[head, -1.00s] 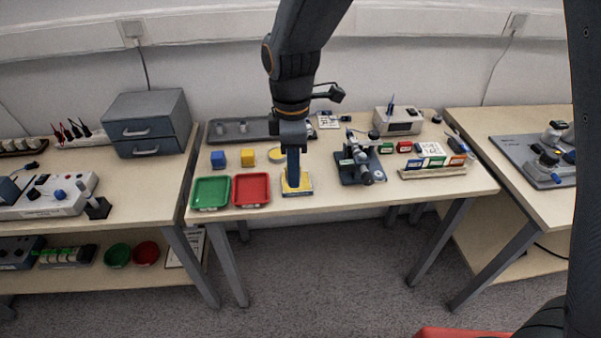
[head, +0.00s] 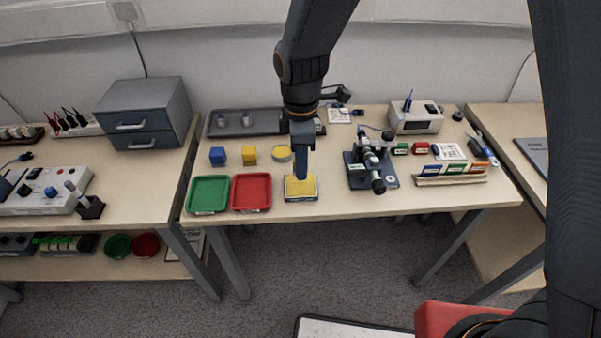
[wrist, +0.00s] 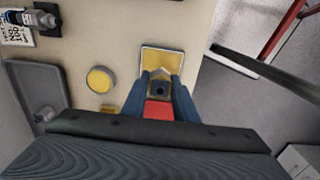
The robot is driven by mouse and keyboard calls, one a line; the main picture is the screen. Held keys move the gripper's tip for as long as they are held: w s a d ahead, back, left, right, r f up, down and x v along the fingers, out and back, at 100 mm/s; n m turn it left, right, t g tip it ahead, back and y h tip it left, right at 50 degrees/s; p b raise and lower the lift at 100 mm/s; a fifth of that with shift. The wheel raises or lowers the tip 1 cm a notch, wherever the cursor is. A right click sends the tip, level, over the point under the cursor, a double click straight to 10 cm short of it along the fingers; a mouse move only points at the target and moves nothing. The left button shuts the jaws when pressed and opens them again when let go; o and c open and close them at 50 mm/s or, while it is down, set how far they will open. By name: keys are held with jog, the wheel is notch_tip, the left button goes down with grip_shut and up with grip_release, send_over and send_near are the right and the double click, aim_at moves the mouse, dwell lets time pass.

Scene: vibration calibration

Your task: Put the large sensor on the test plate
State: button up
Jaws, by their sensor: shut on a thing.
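My gripper (head: 302,178) points down just above a yellow pad (head: 301,188) with a pale rim and dark blue base, at the table's front edge. In the wrist view my gripper (wrist: 160,80) is shut on a small grey block (wrist: 158,90) with a dark centre. I cannot tell for sure whether this is the large sensor. The fingers hide the held block in the head view. The yellow pad (wrist: 163,60) lies beyond the fingertips in the wrist view. Two small grey cylinders (head: 247,119) stand on a dark grey tray (head: 275,123) at the back. Which surface is the test plate is unclear.
Green (head: 208,208) and red (head: 251,205) trays lie left of the pad. A microscope-like device (head: 370,165) stands right. A grey plate (head: 534,156) partly shows on the right table.

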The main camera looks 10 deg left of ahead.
jog(key=shift+f, duration=2.1)
jog(key=o, duration=1.1)
jog(key=shift+f, duration=0.1)
jog(key=shift+o, duration=0.2)
notch_tip(320, 180, up, 12)
jog(key=shift+r+b, duration=0.15)
jog(key=shift+b, duration=0.35)
jog(key=s+d+m, duration=0.3)
jog(key=d+m, duration=0.4)
jog(key=d, duration=0.2)
jog(key=s+d+f+m, duration=0.1)
jog(key=s+d+m, duration=0.2)
jog(key=d+m, duration=0.4)
jog(key=s+d+m, duration=0.3)
jog(key=d+m, duration=0.3)
jog(key=d, duration=0.6)
jog(key=shift+s+f+m, duration=0.15)
jog(key=shift+s+m, duration=0.1)
jog(key=shift+m, duration=0.15)
